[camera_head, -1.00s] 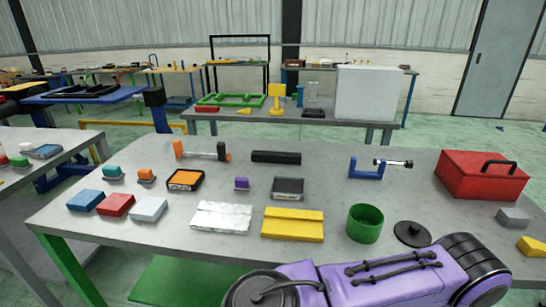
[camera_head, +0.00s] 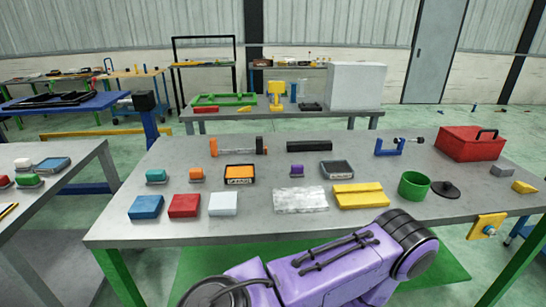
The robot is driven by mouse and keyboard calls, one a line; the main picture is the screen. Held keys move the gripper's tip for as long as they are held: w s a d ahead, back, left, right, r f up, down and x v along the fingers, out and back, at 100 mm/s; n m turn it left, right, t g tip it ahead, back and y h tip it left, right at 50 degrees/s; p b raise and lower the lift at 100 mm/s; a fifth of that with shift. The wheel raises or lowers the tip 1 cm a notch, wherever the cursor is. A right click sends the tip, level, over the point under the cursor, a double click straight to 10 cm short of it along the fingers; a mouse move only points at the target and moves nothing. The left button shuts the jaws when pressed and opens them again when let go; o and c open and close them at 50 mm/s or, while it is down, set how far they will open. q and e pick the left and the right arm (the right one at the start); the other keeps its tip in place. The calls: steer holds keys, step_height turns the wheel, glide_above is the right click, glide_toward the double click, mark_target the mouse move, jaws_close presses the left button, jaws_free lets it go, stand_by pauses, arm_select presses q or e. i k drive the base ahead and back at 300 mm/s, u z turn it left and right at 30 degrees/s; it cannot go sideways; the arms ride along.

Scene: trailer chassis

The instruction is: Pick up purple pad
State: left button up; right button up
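A small purple pad (camera_head: 297,171) sits on the grey table (camera_head: 255,221), between an orange-topped black tray and a grey-black tray. It looks like a small block on a dark base. A purple arm of mine crosses the bottom of the view, in front of the table's near edge. Neither gripper shows in the view, so nothing of their fingers can be seen.
Around the pad are the orange-topped tray (camera_head: 240,173), the grey-black tray (camera_head: 337,169), a silver packet (camera_head: 300,199) and a yellow one (camera_head: 360,195). A green cup (camera_head: 413,185) and red toolbox (camera_head: 470,144) stand to the right. Blue, red and white blocks line the front left.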

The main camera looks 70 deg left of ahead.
mark_target(296, 169)
steer(key=u, duration=1.35)
